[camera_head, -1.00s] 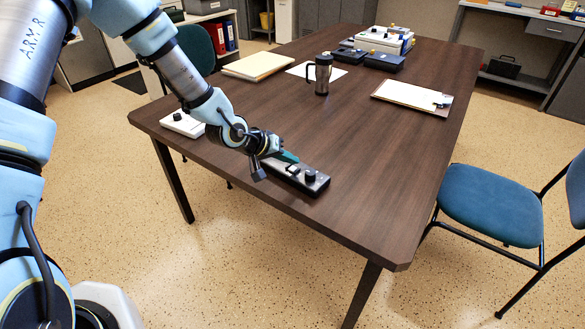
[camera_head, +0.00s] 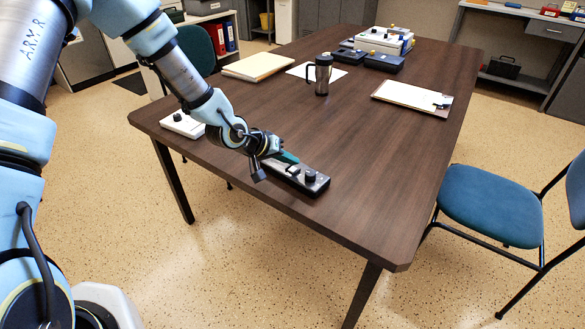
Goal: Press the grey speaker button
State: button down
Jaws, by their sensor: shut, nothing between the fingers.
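A dark control box (camera_head: 311,186) with a black knob and small raised parts on top lies near the table's front edge. My gripper (camera_head: 289,158) is shut and empty, its green-tipped fingers just over the back part of this box. I cannot tell whether the fingertips touch it. The gripper and wrist hide the box's left end. A white box (camera_head: 182,125) with a dark knob sits at the table's left edge, partly beside my forearm. I cannot make out a grey speaker button on either box.
The brown table (camera_head: 370,190) is clear to the right of the dark box. A dark mug (camera_head: 320,75), a clipboard (camera_head: 411,95), folders (camera_head: 258,66) and more boxes (camera_head: 382,61) stand farther back. A blue chair (camera_head: 492,203) is at the right.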

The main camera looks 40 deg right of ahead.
aim_at(290, 173)
jog(key=shift+f, duration=0.1)
dwell(0.6)
jog(key=shift+f+b, duration=0.3)
jog(key=shift+f, duration=0.05)
jog(key=shift+f, duration=0.3)
dwell(0.4)
jog(key=shift+r, duration=0.1)
jog(key=shift+r+p, duration=0.35)
jog(key=shift+r, duration=0.3)
jog(key=shift+r, duration=0.1)
notch_tip(290, 173, up, 6)
jog(key=p, duration=0.4)
dwell(0.5)
